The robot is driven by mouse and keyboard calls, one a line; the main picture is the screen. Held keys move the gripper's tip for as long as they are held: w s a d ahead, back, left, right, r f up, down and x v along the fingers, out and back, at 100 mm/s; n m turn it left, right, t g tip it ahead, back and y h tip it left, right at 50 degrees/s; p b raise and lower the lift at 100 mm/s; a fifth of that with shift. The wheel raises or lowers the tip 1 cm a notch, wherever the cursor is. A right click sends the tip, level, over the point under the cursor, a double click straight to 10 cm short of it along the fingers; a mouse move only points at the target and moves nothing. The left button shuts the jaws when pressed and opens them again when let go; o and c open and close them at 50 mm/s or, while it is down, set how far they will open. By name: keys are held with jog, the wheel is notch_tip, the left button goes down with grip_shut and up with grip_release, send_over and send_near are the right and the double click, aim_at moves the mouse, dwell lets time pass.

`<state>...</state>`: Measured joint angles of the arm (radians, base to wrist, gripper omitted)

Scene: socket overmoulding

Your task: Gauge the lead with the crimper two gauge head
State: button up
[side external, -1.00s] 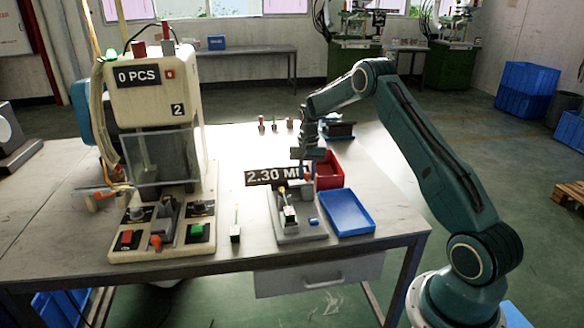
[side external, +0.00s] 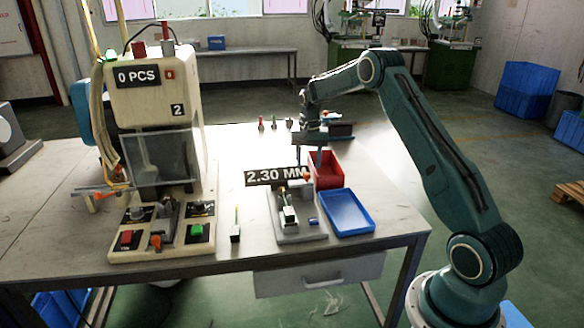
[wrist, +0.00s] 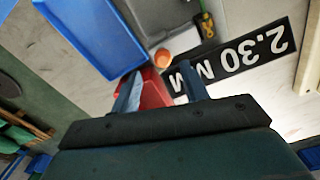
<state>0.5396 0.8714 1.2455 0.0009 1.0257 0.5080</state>
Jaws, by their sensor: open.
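The gauge (side external: 298,222), a grey base with a small head and an orange-red knob (side external: 307,177), stands at the table's front right. A sign reading 2.30 MM (side external: 277,176) stands behind it. A thin yellowish piece, perhaps the lead (side external: 282,190), shows at the gauge head; its exact seating is too small to tell. In the wrist view a yellow-green piece (wrist: 207,25) lies at the gauge, near the orange knob (wrist: 162,58). My gripper (side external: 311,164) is above and behind the gauge, pointing down. Its fingers (wrist: 160,88) are apart with nothing between them.
Crimper two (side external: 150,110) stands left, with a clear guard and a 0 PCS sign. A red bin (side external: 326,170) and a blue tray (side external: 347,212) are right of the gauge. A small block with a thin upright piece (side external: 236,233) stands between crimper and gauge.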

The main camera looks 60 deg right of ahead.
notch_tip(320, 180, up, 9)
dwell(0.4)
jog(key=s+a+r+n+t, duration=0.1)
jog(key=s+a+r+n, duration=0.2)
jog(key=s+a+r, duration=0.45)
jog(key=s+a+r+n+t, duration=0.2)
jog(key=s+a+r+n, duration=0.15)
jog(key=a+r, duration=0.6)
jog(key=s+a+f+n+t, duration=0.1)
jog(key=s+a+f+n, duration=0.1)
jog(key=s+a, duration=0.4)
jog(key=s+a+f+n+t, duration=0.1)
jog(key=s+a+f+n, duration=0.2)
jog(key=s+a, duration=0.4)
jog(key=s, duration=0.8)
jog(key=shift+t, duration=0.3)
